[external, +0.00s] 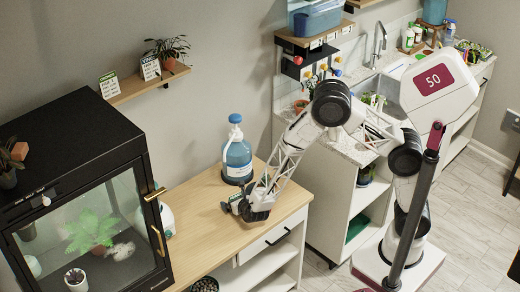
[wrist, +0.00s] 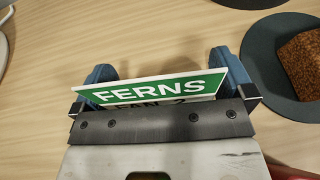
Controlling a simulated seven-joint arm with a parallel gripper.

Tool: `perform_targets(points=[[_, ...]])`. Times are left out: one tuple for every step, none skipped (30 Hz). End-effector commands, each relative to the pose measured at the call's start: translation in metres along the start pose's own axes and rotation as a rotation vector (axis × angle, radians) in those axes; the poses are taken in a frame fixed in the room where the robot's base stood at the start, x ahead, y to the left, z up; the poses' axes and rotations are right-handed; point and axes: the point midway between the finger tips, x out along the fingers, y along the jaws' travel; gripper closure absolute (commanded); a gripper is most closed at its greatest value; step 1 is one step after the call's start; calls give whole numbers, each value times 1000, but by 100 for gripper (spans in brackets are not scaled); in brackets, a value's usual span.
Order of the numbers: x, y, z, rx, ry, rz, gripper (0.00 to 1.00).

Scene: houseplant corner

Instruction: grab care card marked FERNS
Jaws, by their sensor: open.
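The care card marked FERNS (wrist: 150,90), white-edged with a green header and white letters, shows in the wrist view directly in front of my gripper (wrist: 165,65). Its lower part is hidden behind the gripper's dark front edge. My gripper is open, with one blue finger near each end of the card; I cannot tell whether either finger touches it. In the external view my gripper (external: 240,206) is low over the wooden counter (external: 205,238), in front of the blue bottle. I cannot make out the FERNS card there.
A brown block (wrist: 305,62) sits on a dark round mat (wrist: 262,75) right of the card. A blue bottle (external: 237,155) stands behind my gripper. A black glass-fronted cabinet (external: 80,150) stands left. Other cards (external: 109,85) are on a wall shelf (external: 150,85). The counter's front is clear.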

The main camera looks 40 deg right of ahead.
Motion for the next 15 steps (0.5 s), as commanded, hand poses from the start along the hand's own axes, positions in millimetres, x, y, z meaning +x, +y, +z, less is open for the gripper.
perform_targets(points=[[0, 0, 0, 0, 0, 0, 3], [0, 0, 0, 0, 0, 0, 8], [0, 0, 0, 0, 0, 0, 14], [0, 0, 0, 0, 0, 0, 18], [0, 0, 0, 0, 0, 0, 23], [0, 0, 0, 0, 0, 0, 29], [0, 0, 0, 0, 0, 0, 34], [0, 0, 0, 0, 0, 0, 38], [0, 0, 0, 0, 0, 0, 44], [0, 0, 0, 0, 0, 0, 44], [0, 0, 0, 0, 0, 0, 44], [0, 0, 0, 0, 0, 0, 44], [0, 0, 0, 0, 0, 0, 44], [0, 0, 0, 0, 0, 0, 44], [0, 0, 0, 0, 0, 0, 44]])
